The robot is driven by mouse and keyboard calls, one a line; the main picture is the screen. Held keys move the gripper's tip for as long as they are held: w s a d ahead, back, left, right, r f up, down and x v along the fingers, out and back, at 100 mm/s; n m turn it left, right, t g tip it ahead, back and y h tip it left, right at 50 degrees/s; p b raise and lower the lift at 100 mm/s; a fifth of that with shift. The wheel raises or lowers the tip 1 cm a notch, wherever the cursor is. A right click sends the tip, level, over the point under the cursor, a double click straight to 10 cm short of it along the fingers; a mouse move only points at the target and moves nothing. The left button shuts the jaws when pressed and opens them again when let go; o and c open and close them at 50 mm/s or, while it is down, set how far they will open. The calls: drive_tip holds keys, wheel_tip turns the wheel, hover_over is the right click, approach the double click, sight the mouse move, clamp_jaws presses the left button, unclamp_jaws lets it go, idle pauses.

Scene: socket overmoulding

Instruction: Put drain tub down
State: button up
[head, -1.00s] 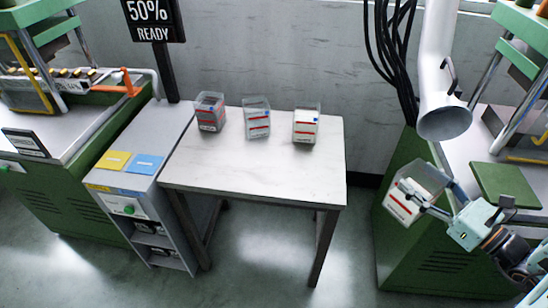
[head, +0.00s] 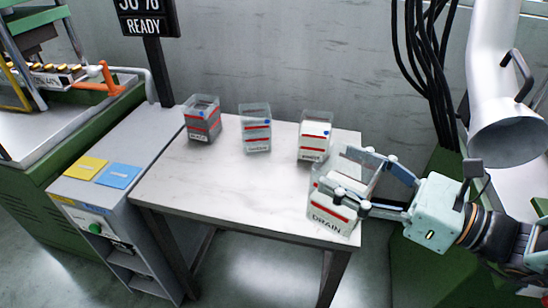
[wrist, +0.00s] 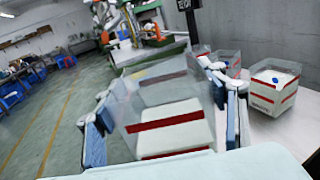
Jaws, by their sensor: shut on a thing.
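The drain tub (head: 330,216) is a clear box with red stripes, white contents and a "DRAIN" label. My gripper (head: 352,180) is shut on it, with a finger on each side. The tub is at the front right corner of the white table (head: 230,195); I cannot tell whether its base touches the top. In the wrist view the tub (wrist: 165,125) fills the middle between my fingers, and its base is partly hidden by my gripper body.
Three similar tubs stand along the table's back: one with grey contents (head: 202,122), a middle one (head: 256,132) and a white-filled one (head: 315,140) close behind the drain tub. The table's front left is clear. A white duct (head: 500,90) hangs at right.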

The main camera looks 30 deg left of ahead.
drive_tip(key=shift+w+a+p, duration=0.35)
drive_tip(key=shift+w+p, duration=0.05)
drive_tip(key=shift+p, duration=0.2)
drive_tip(key=w+a+f, duration=0.1)
drive_tip(key=w, duration=0.1)
drive_tip(key=w+a+f+b, duration=0.1)
drive_tip(key=w+f, duration=0.1)
drive_tip(key=w, duration=0.1)
drive_tip(key=w+a+f+b, duration=0.1)
drive_tip(key=w+a+f, duration=0.1)
drive_tip(key=shift+w, duration=0.25)
drive_tip(key=w+a+f+b, duration=0.2)
drive_tip(key=w+f, duration=0.2)
drive_tip(key=f, duration=0.3)
drive_tip(key=shift+f+b, duration=0.3)
drive_tip(key=shift+f, duration=0.1)
drive_tip(key=shift+f, duration=0.2)
drive_tip(key=o, duration=2)
drive_tip(key=shift+s+d, duration=0.1)
